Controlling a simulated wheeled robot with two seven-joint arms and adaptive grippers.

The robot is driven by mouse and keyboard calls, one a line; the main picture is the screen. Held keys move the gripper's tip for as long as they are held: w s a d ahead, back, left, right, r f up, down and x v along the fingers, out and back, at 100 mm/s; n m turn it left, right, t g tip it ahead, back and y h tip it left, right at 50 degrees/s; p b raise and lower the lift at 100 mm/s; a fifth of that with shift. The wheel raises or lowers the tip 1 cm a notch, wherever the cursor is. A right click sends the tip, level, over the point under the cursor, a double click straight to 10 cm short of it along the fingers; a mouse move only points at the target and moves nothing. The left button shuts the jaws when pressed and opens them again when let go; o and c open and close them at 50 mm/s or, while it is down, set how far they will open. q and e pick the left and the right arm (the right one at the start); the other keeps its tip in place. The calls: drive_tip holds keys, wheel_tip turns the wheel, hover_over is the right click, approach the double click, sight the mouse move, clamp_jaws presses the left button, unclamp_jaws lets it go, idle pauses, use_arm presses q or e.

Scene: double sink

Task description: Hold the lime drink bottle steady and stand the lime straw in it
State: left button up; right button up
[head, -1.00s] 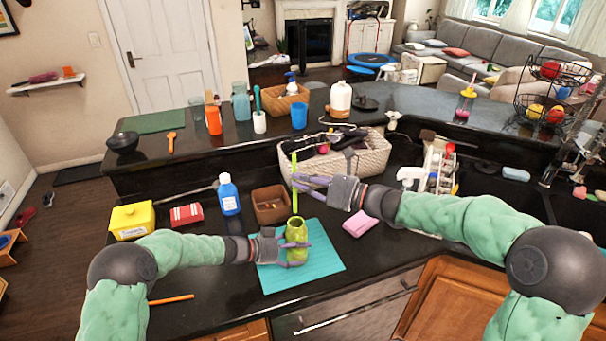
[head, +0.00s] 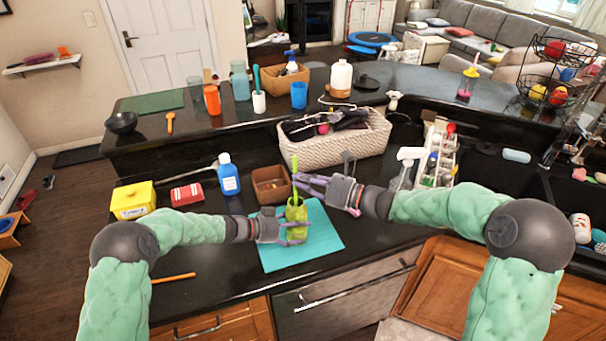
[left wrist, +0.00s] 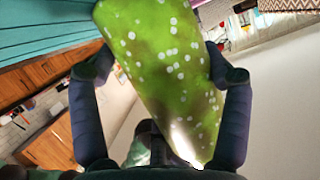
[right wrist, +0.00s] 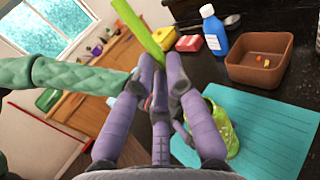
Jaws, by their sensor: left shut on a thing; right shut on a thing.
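The lime drink bottle (head: 296,214) stands on the teal mat (head: 325,247), green with pale dots. My left gripper (head: 297,233) is shut around it from the left; in the left wrist view the bottle (left wrist: 165,70) fills the space between the fingers. My right gripper (head: 301,184) is shut on the lime straw (head: 294,191) just above the bottle. In the right wrist view the straw (right wrist: 138,30) slants up from the fingertips. Its lower end is hidden by the fingers there, so I cannot tell how deep it sits in the bottle.
Behind the mat are a brown box (head: 270,190), a blue bottle (head: 228,180), a red packet (head: 186,194) and a yellow tub (head: 133,202). A woven basket (head: 340,152) stands further back. An orange stick (head: 173,278) lies front left. The sink is at the right.

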sight(296, 195)
drive_tip(key=shift+f, duration=3.25)
drive_tip(key=o, duration=0.8)
drive_tip(key=v, duration=1.2)
